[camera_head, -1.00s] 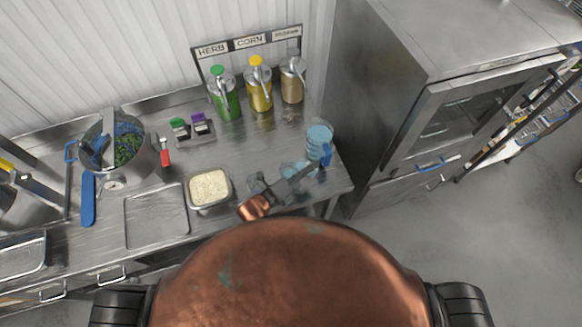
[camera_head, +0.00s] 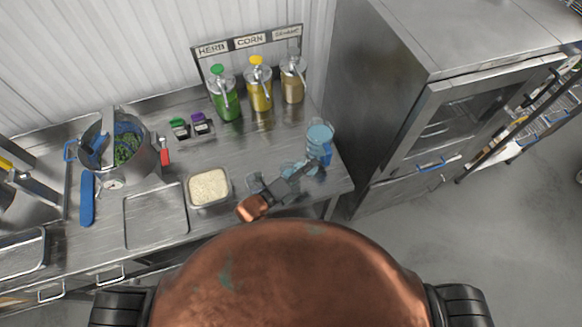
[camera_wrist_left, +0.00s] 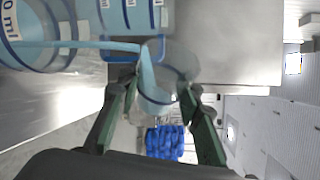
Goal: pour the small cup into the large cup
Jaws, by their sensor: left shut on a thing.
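The large cup (camera_head: 319,138), clear with pale blue liquid and a blue handle, stands near the right end of the steel counter. It fills the upper left of the left wrist view (camera_wrist_left: 75,35), with printed markings. My left gripper (camera_head: 312,167) is beside it, on its near side. In the left wrist view its green-grey fingers are shut on the clear small cup (camera_wrist_left: 158,94), which is tilted. A pale blue stream runs from the small cup to the large cup. In the head view the small cup is hard to make out. My right gripper is not in view.
A rice tray (camera_head: 188,199) sits left of my arm. Green, yellow and tan pump bottles (camera_head: 258,92) stand at the back. A pot (camera_head: 143,160) stands to the left. A steel cabinet (camera_head: 385,120) borders the counter on the right. The middle of the counter is clear.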

